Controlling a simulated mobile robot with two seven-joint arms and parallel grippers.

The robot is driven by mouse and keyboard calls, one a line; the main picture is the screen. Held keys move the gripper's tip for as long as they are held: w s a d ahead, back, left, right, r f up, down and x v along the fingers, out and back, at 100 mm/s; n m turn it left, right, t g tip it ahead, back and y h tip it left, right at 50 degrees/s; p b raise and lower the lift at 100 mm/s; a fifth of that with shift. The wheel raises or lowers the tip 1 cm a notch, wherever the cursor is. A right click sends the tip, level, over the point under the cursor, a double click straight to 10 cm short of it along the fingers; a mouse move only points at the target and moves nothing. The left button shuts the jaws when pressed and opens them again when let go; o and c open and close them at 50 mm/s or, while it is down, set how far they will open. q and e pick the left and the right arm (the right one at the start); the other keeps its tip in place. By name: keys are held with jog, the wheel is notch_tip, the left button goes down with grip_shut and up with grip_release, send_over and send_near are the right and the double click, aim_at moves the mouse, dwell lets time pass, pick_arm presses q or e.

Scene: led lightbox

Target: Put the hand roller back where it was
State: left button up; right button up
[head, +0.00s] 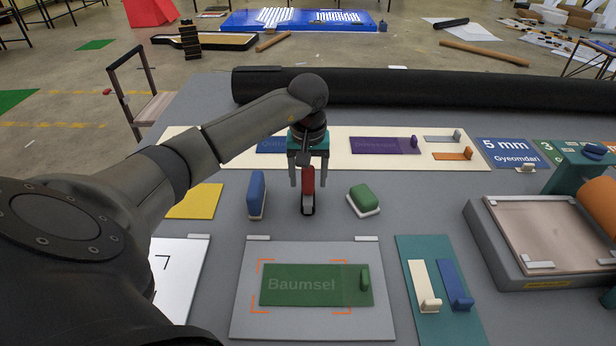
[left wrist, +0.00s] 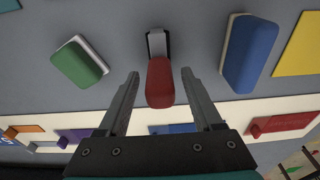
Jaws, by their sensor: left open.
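The hand roller, with a red handle (head: 308,180) and a grey roller in a dark frame, is on the grey table between a blue block and a green block. In the left wrist view its red handle (left wrist: 160,84) lies between the fingertips, with the grey roller (left wrist: 157,44) beyond them. My left gripper (head: 308,186) points down over the handle. It is open, one finger on each side, and a gap shows on both sides in the left wrist view (left wrist: 160,74). My right gripper is in neither view.
The blue block (head: 257,193) and green block (head: 364,199) stand close on either side. In front lies a grey board with a green "Baumsel" plate (head: 315,285). A teal mat (head: 410,250) holds two small tools. A press-like bed (head: 535,230) is at right; a black roll (head: 430,88) lies behind.

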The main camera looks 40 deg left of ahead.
pick_arm(q)
jog(key=r, duration=0.7)
jog(key=s+r+p, duration=0.1)
jog(key=r, duration=0.3)
jog(key=shift+d+r, duration=0.3)
jog(key=shift+d, duration=0.1)
